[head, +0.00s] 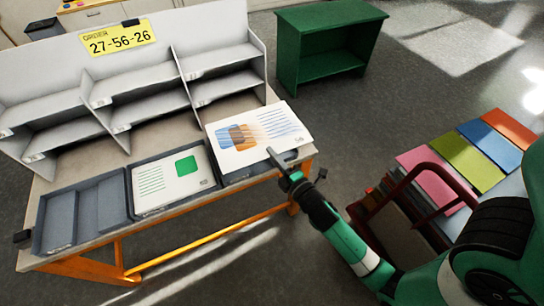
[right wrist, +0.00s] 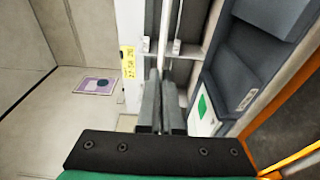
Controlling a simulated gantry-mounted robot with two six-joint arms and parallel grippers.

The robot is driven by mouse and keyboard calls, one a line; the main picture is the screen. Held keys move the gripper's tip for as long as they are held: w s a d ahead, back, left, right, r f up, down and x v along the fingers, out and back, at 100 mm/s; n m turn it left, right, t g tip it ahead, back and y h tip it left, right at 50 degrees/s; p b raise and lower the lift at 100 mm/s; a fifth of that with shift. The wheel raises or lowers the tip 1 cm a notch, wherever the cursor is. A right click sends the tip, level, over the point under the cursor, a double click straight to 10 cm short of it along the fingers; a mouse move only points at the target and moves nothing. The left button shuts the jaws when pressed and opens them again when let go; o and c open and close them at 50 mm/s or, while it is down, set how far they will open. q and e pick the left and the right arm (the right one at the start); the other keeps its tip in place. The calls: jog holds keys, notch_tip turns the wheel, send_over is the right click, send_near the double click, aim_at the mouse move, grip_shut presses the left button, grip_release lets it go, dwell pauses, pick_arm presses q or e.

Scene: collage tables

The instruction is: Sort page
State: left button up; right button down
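A white page with an orange and blue picture (head: 262,133) is over the right-hand grey tray (head: 236,174) and covers most of it. My right gripper (head: 273,155) is at the page's front edge and looks shut on it. In the right wrist view, the fingers (right wrist: 160,98) are close together with a thin pale edge between them. A page with a green square (head: 168,183) lies in the middle tray (head: 134,208); its green patch also shows in the right wrist view (right wrist: 202,106). The left tray (head: 83,212) is empty. My left gripper is not in view.
A white sorter with empty compartments (head: 137,85) stands behind the trays, with a yellow card reading 27-56-26 (head: 118,38) on top. A green cabinet (head: 328,45) stands behind right. Coloured panels (head: 467,163) and a dark red frame (head: 410,172) are at right.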

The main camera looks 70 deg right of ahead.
jog(key=shift+r+p, duration=0.3)
jog(key=shift+r, duration=0.25)
jog(key=shift+f, duration=0.1)
jog(key=n+p, duration=0.3)
jog(key=n, duration=0.1)
jog(key=n+g+p, duration=0.1)
jog(key=n+p, duration=0.2)
jog(key=n, duration=0.1)
jog(key=shift+s+g, duration=0.1)
jog(key=shift+g, duration=0.2)
